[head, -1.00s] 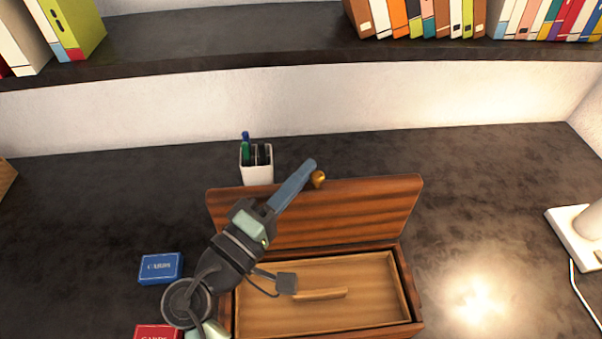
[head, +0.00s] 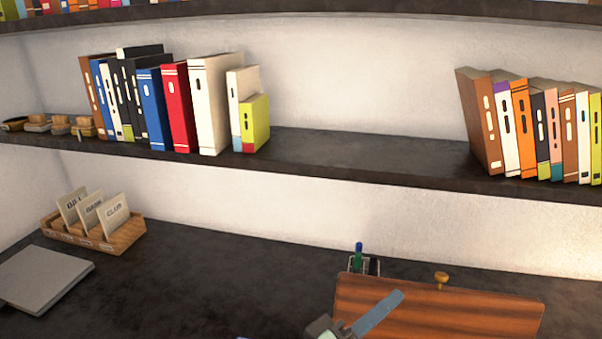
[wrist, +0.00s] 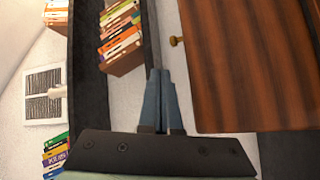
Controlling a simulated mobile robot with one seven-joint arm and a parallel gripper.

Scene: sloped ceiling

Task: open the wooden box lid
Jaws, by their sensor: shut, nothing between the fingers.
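The wooden box lid (head: 440,312) stands raised at the lower right of the head view, its striped brown face showing. Its brass knob (head: 441,280) sits at the lid's top edge. The box body is below the head view's frame. My gripper (head: 398,295) is shut and empty, in front of the lid's left part and left of the knob. In the wrist view, my gripper (wrist: 161,72) points up the picture with its fingers together. The lid (wrist: 250,65) fills the right side there, and the knob (wrist: 176,41) shows apart from the fingertips.
A pen cup (head: 366,264) stands behind the lid. A dark shelf (head: 330,160) with books runs above the desk. A card tray (head: 95,232) and a grey flat item (head: 42,278) lie at the left. The desk between (head: 220,285) is clear.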

